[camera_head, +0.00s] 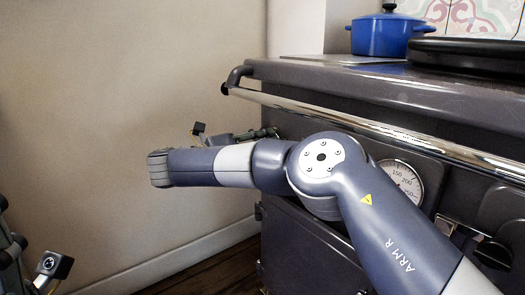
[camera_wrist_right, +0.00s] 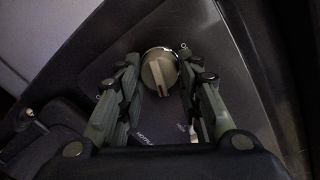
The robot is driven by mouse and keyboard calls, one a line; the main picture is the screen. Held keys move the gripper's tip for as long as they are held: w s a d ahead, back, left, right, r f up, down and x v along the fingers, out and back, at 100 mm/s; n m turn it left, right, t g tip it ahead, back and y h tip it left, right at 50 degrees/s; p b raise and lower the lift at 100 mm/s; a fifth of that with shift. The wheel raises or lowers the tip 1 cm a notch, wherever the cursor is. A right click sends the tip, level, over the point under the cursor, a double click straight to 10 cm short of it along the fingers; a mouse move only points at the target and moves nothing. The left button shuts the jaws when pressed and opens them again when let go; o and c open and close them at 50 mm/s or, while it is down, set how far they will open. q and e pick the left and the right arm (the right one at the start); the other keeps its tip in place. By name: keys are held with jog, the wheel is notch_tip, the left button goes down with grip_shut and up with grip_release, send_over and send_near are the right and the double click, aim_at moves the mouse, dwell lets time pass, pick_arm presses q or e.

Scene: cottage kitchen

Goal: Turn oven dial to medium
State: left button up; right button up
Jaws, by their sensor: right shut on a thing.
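The oven dial (camera_wrist_right: 152,76) is a round, pale silver knob on the dark oven front, in the right wrist view. A light raised grip bar crosses its face, nearly upright and tilted slightly. My right gripper (camera_wrist_right: 158,60) is shut on the dial, with a green-grey finger on either side of it. Lettering shows on the panel below the dial, too dim to read fully. In the head view, my right gripper (camera_head: 262,134) is at the oven's left front, mostly hidden behind my wrist, and the dial is hidden. Part of my left gripper (camera_head: 12,245) shows at the left edge; its fingertips are unclear.
A chrome rail (camera_head: 370,122) runs along the oven front above my right arm. A round temperature gauge (camera_head: 402,178) is partly behind that arm. A blue pot (camera_head: 386,36) stands on top at the back. Plain wall and open floor lie left of the oven.

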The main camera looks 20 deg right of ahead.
jog(key=shift+m+b, duration=0.4)
jog(key=shift+m, duration=0.4)
jog(key=o, duration=1.1)
jog(key=shift+c, duration=0.2)
jog(key=v, duration=1.2)
